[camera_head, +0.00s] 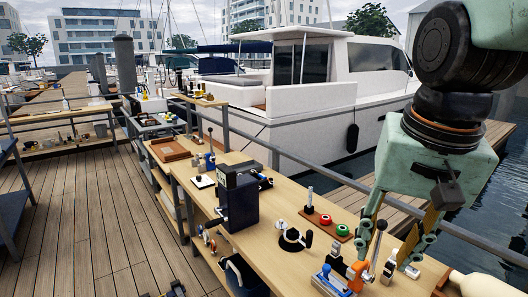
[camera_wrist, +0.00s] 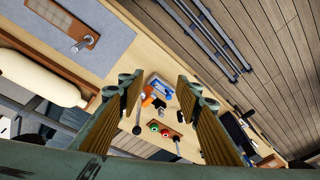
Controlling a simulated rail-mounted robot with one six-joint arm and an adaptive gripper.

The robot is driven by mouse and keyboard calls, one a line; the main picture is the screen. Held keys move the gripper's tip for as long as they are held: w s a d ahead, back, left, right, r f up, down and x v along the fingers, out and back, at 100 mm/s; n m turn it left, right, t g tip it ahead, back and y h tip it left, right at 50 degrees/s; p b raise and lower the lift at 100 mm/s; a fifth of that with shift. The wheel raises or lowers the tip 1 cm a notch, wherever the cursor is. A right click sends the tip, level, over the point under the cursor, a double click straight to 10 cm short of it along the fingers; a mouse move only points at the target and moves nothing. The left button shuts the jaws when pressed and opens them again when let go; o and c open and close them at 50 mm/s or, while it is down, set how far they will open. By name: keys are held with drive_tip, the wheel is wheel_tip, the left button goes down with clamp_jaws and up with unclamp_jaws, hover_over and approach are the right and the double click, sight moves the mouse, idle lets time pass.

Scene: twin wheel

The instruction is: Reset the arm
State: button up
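My gripper (camera_head: 384,252) hangs at the right of the head view, pointing down over the workbench (camera_head: 275,222). Its two fingers are apart, with nothing seen held between them. In the wrist view my gripper (camera_wrist: 160,88) also shows its wood-coloured finger pads spread wide. A blue device with an orange part (camera_head: 334,281) lies on the bench below and left of the fingers; it also appears between the fingers in the wrist view (camera_wrist: 160,89). I cannot tell the exact height of the fingertips above the bench.
A panel with red and green buttons (camera_head: 326,222) and a dark machine (camera_head: 238,197) stand on the bench to the left. A cream cylinder (camera_head: 478,284) lies at the lower right. A metal railing (camera_head: 300,167) runs behind the bench. The wooden deck (camera_head: 85,225) at left has free room.

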drive_tip(key=s+n+t, duration=0.1)
drive_tip(key=s+n, duration=0.3)
drive_tip(key=s, duration=0.9)
drive_tip(key=shift+s, duration=0.2)
